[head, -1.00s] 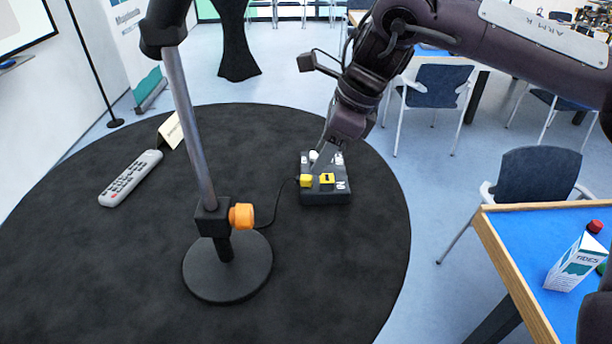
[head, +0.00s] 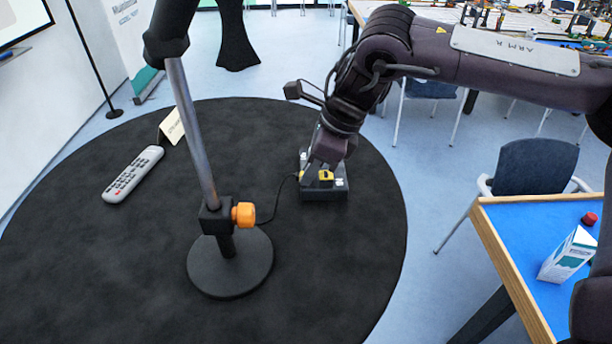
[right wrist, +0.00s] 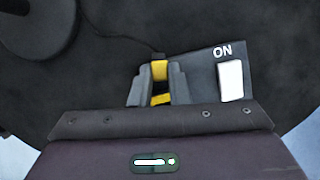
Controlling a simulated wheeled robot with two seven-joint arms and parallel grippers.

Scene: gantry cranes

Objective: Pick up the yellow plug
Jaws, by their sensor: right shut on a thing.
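The yellow plug (right wrist: 159,71) sits between the fingers of my right gripper (right wrist: 158,82) in the right wrist view, with a thin dark cord leading away from it. My right gripper is shut on it. In the head view the right gripper (head: 312,166) reaches down at the dark box (head: 324,195) and hides most of the plug; a yellow patch on the box shows beside it. The wrist view shows part of the box, with the word ON and a white switch (right wrist: 230,80). Whether the plug is clear of the box I cannot tell. My left gripper is not in view.
A metal stand with an orange knob (head: 243,215) and round base (head: 230,270) stands left of the box on the round black table (head: 110,270). A grey remote (head: 133,174) lies farther left. A blue-topped table (head: 520,235) with a carton (head: 567,256) is at right.

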